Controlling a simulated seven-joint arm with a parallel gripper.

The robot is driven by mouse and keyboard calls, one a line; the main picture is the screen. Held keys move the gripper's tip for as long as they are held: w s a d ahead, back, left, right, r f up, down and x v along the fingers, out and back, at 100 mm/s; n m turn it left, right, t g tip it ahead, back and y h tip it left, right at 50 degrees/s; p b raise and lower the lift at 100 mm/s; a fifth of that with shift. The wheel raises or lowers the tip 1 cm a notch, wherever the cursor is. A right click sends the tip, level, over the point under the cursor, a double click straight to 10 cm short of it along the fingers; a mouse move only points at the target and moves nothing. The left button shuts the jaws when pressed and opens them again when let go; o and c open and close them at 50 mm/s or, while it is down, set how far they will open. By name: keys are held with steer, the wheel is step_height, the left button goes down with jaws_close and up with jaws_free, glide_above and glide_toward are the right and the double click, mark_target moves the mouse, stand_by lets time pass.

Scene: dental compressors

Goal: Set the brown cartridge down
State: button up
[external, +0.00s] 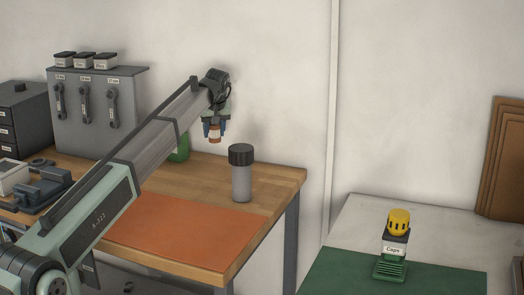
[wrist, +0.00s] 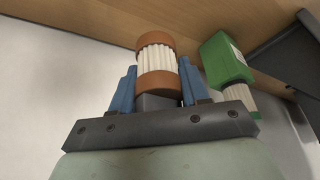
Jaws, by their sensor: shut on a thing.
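The brown cartridge (external: 214,134) has brown end bands and a white pleated middle; it also shows in the wrist view (wrist: 156,52). My gripper (external: 216,128) is shut on it, with blue fingers on either side in the wrist view (wrist: 156,82). In the external view the cartridge hangs below my gripper, above the wooden workbench (external: 285,178) and apart from it. Its far end points towards the bench wood in the wrist view.
A grey canister with a black lid (external: 241,180) stands on the bench, right of and below my gripper. A green item (external: 181,152) stands behind my arm. An orange mat (external: 185,238) lies clear in front.

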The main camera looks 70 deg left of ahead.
steer(key=shift+n+g, duration=0.3)
steer(key=shift+n, duration=0.4)
steer(key=f, duration=0.3)
steer(key=a+f, duration=0.1)
steer(key=f, duration=0.2)
steer(key=w+f, duration=0.1)
steer(key=f, duration=0.2)
steer(key=shift+w+a+f, duration=0.1)
steer(key=shift+a+f, duration=0.1)
steer(key=shift+a, duration=0.1)
steer(key=shift+f, duration=0.15)
steer(key=o, duration=1.1)
steer(key=shift+c, duration=0.2)
steer(key=v, duration=1.2)
steer(key=shift+d, duration=0.1)
